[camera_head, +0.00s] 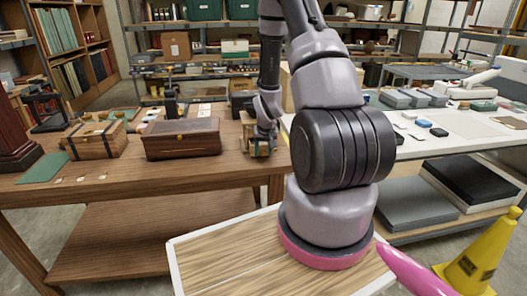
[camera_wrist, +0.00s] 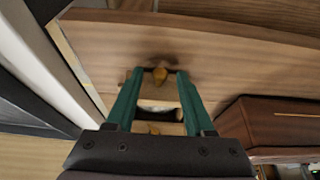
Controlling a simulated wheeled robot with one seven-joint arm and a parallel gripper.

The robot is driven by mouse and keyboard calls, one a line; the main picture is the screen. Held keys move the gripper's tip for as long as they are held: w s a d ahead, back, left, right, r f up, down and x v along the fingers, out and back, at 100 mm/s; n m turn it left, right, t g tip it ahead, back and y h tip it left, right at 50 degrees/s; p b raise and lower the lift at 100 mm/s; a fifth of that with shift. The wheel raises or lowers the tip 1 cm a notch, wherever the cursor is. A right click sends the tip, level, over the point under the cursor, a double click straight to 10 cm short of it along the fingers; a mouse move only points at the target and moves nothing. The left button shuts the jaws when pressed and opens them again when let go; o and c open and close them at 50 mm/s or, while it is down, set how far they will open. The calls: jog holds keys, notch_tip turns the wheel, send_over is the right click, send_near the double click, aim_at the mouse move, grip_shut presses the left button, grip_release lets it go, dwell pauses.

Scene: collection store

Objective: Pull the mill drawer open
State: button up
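The mill (camera_head: 259,149) is a small light wooden box at the front edge of the brown table, just right of a dark wooden chest. My gripper (camera_head: 262,132) is at the mill and partly covers it. In the wrist view, the two green fingers of my gripper (camera_wrist: 158,74) stand apart. Pale wooden parts of the mill (camera_wrist: 160,90), a white patch and two small orange-brown knob-like pieces show between or near them. I cannot tell whether a finger touches the mill. The drawer's position is unclear.
The dark chest (camera_head: 182,138) stands left of the mill and also shows in the wrist view (camera_wrist: 275,125). A strapped wooden box (camera_head: 95,140) is farther left. A white-topped table (camera_head: 455,130) is at right. A yellow cone (camera_head: 482,255) stands on the floor at lower right.

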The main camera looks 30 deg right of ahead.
jog(key=shift+r, duration=0.1)
jog(key=v, duration=1)
jog(key=shift+r, duration=0.3)
jog(key=shift+s+a, duration=0.1)
jog(key=s+a+r+t+y, duration=0.1)
jog(key=s+a+r, duration=0.25)
jog(key=r, duration=0.65)
jog(key=s+a+r+t+y, duration=0.15)
jog(key=a+r, duration=0.25)
jog(key=r, duration=0.7)
jog(key=s+a+r, duration=0.3)
jog(key=s+r, duration=0.2)
jog(key=s, duration=0.2)
jog(key=s+a+r+m, duration=0.1)
jog(key=s+a+r, duration=0.2)
jog(key=s+r, duration=0.3)
jog(key=shift+s+r+y, duration=0.35)
jog(key=shift+s, duration=0.5)
jog(key=shift+d, duration=0.1)
